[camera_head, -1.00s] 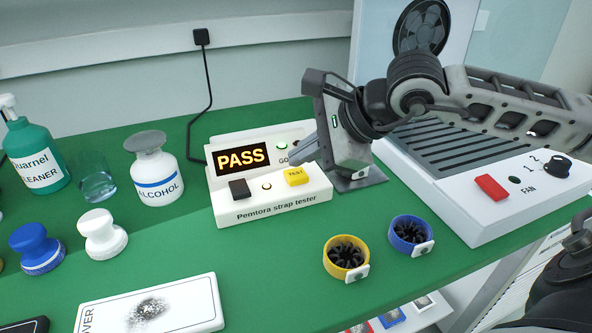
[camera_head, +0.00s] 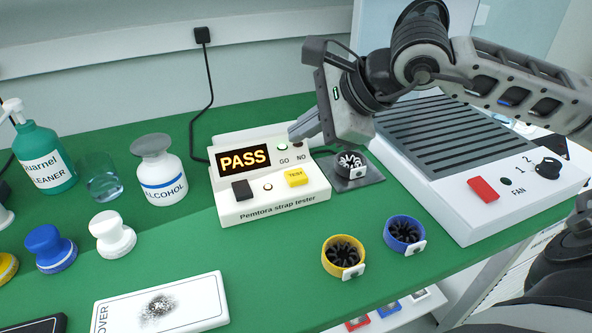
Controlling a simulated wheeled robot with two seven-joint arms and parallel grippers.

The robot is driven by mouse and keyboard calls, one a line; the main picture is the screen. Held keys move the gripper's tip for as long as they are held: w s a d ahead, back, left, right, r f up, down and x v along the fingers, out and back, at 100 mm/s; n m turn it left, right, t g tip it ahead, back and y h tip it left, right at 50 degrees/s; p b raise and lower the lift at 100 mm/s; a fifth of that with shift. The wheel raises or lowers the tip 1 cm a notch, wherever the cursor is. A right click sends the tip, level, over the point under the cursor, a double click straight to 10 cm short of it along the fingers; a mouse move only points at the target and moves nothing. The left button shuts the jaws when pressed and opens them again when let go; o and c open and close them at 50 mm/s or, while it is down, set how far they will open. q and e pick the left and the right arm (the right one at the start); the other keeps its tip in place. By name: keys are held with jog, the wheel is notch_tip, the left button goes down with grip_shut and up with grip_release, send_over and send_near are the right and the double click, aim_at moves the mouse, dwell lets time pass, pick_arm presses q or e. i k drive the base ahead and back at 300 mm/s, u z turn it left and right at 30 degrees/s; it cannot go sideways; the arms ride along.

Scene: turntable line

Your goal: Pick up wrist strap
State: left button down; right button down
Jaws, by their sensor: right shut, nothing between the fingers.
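A yellow-rimmed strap (camera_head: 344,256) and a blue-rimmed strap (camera_head: 404,235) lie on the green mat in front. The tester's display reads PASS, and its yellow TEST button (camera_head: 296,178) faces up. My right gripper (camera_head: 299,132) is shut and empty, its fingers pointing left above the tester's back right corner. It is apart from the black strap. My left gripper is out of view.
A large white fan unit (camera_head: 480,215) stands right of the plate. An alcohol bottle (camera_head: 160,185), a glass (camera_head: 103,183) and a cleaner bottle (camera_head: 43,157) stand at left. White and blue knobbed pots and a COVER card (camera_head: 160,303) are nearer. Open mat lies front centre.

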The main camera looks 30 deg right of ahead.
aim_at(353, 165)
jog(key=k, duration=1)
